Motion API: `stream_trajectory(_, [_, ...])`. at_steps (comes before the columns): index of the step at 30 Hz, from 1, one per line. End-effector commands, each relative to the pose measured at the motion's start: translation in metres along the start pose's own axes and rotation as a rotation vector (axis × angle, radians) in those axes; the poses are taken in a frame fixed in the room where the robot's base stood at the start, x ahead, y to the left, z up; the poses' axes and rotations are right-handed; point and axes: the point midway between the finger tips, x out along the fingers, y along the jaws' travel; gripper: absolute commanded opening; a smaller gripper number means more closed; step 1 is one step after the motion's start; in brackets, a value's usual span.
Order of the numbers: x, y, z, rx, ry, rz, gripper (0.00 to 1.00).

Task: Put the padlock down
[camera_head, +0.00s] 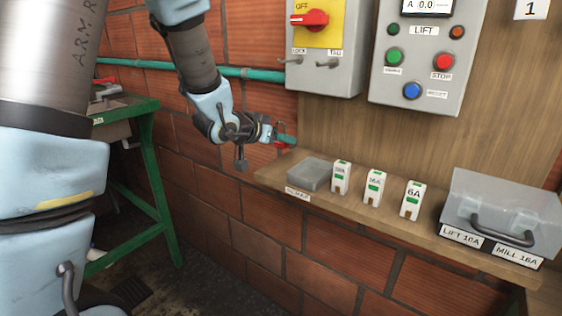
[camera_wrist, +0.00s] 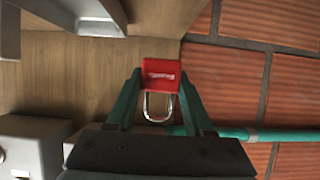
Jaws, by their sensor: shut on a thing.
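My gripper (camera_head: 286,139) has green fingers and is at the left end of the wooden shelf (camera_head: 276,175), in the head view. It is shut on the red padlock (camera_wrist: 160,74), which the wrist view shows between the fingertips (camera_wrist: 160,82) with its silver shackle towards the palm. In the head view only a small red part of the padlock (camera_head: 281,145) shows at the fingers. The padlock appears close to the shelf's left end; I cannot tell whether it touches the wood.
A grey tray (camera_head: 309,174) lies on the shelf near its left end. Several white fuse blocks (camera_head: 375,188) stand to its right, then a clear-lidded box (camera_head: 505,212). The switch box (camera_head: 322,70) with a red knob hangs above. A green pipe (camera_head: 240,72) crosses the brick wall.

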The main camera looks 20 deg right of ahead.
Motion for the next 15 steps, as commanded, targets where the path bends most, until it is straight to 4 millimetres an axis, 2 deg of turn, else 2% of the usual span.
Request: stream_trajectory(15, [0.025, 0.0, 0.052, 0.0, -0.001, -0.001, 0.0])
